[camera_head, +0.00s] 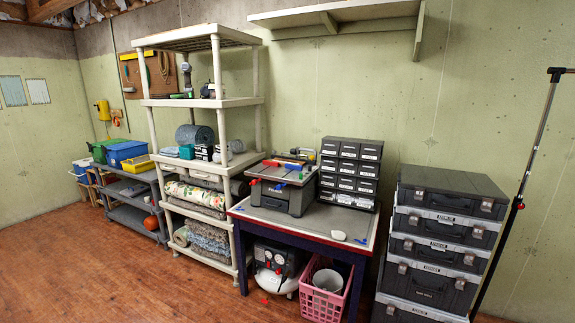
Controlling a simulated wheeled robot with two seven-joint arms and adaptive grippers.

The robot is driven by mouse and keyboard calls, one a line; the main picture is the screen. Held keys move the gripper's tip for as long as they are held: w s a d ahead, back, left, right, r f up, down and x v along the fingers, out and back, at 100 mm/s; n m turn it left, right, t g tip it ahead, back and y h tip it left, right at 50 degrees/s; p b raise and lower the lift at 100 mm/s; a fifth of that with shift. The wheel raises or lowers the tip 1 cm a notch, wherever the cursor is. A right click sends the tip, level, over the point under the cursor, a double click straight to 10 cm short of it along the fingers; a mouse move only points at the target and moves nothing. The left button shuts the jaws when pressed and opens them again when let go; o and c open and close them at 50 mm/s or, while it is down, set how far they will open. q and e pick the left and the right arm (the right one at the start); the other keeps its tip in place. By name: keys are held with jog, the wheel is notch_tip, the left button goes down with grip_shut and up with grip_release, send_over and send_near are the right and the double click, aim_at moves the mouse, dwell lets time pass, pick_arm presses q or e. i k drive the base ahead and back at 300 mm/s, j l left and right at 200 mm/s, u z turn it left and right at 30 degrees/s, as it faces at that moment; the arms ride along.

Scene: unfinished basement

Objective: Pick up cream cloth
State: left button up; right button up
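A small cream-white flat item (338,235) lies near the front edge of the workbench top (290,221), right of the middle. It looks like the cream cloth, but it is too small to be sure. It lies on the open front part of the bench, apart from the tool and the drawer unit behind it. Neither of my grippers is in view.
A grey bench tool (283,187) and a dark drawer cabinet (351,171) stand at the bench's back. Stacked tool cases (440,245) stand to the right, a cream shelf unit (228,102) to the left. A pink basket (322,301) is underneath. The wooden floor (90,270) is clear at the left.

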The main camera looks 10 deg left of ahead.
aim_at(337, 235)
jog(key=i+j+z, duration=0.15)
jog(key=i+j, duration=0.4)
jog(key=i+j+z, duration=0.1)
jog(key=i+j, duration=0.4)
jog(key=j, duration=0.25)
